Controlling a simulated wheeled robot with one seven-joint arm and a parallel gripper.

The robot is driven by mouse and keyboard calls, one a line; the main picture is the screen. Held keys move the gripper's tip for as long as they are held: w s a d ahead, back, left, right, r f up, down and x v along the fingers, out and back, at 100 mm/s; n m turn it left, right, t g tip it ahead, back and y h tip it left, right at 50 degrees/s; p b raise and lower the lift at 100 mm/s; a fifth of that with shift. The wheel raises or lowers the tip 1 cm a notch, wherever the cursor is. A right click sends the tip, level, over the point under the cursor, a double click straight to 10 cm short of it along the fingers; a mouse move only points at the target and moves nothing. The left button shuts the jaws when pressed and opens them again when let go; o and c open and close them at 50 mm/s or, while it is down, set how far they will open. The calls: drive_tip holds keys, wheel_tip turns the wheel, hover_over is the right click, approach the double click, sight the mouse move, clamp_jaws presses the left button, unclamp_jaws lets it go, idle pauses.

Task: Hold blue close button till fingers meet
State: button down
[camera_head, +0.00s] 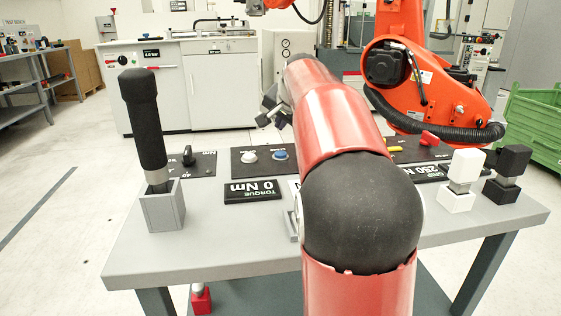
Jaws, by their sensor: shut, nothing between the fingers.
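The blue button (280,154) sits on a black panel (240,168) on the grey bench, with a white button (249,157) just to its left. My red arm reaches forward over the bench, right of the panel. Part of my gripper (268,106) shows as grey metal at the left of the arm's far end, above and behind the buttons in the picture. It is shut and empty. It appears apart from the blue button, though its tips are small and partly hidden. I cannot make out the fingers that the button closes.
A black-handled tool (143,118) stands upright in a grey holder (163,208) at left. A torque display (252,191) reads 0 Nm. White (461,178) and black (508,174) blocks stand at right. An orange robot arm (410,75) is behind the bench.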

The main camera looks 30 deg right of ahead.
sight(281, 154)
wheel_tip(281, 154, down, 5)
drive_tip(key=b, duration=0.3)
idle(1.9)
drive_tip(key=shift+f, duration=0.35)
drive_tip(key=shift+f+b, duration=0.55)
drive_tip(key=shift+b, duration=0.05)
idle(0.5)
idle(3.5)
drive_tip(key=shift+r+p, duration=0.95)
drive_tip(key=shift+r, duration=0.05)
